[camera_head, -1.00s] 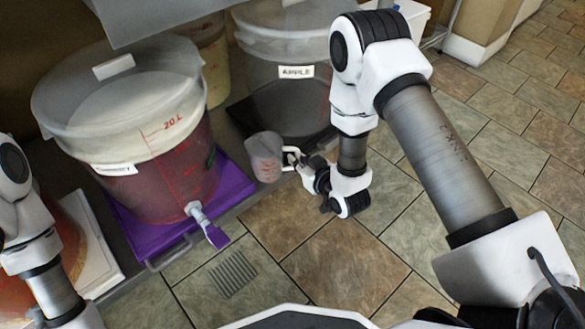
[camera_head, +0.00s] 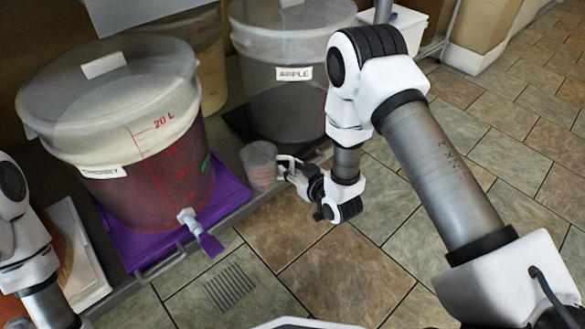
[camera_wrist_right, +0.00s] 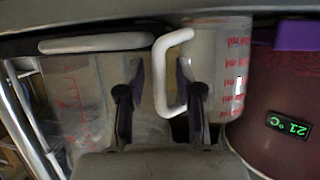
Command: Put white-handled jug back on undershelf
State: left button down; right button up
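The jug (camera_head: 260,164) is small and clear and stands upright on the undershelf (camera_head: 233,211), between the cherry bucket and the apple bucket. In the right wrist view, which is upside down, the jug (camera_wrist_right: 220,70) shows red ml marks and a white handle (camera_wrist_right: 160,80). My right gripper (camera_head: 286,167) is at the handle side of the jug. In its wrist view the fingers (camera_wrist_right: 160,95) are apart, with the handle between them and gaps on both sides. My left arm is at the left edge of the head view; its gripper is out of frame.
The cherry bucket (camera_head: 150,160) stands on a purple mat (camera_head: 232,187) left of the jug, its tap (camera_head: 198,228) sticking out in front. The apple bucket (camera_head: 290,105) stands behind the jug. A white box (camera_head: 405,25) is at the back. Tiled floor (camera_head: 330,270) in front is clear.

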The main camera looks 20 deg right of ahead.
jog(key=shift+r, duration=0.15)
jog(key=p+v, duration=0.6)
jog(key=v, duration=0.6)
jog(key=s+f+m+g+h, duration=0.1)
jog(key=s+f+g, duration=0.5)
jog(key=s, duration=0.5)
jog(key=s+f+m+g+h, duration=0.1)
jog(key=s+f+g, duration=0.5)
jog(key=s, duration=0.5)
jog(key=shift+s+d+f+m+g+h, duration=0.3)
jog(key=shift+d+g, duration=0.2)
jog(key=shift+g, duration=0.3)
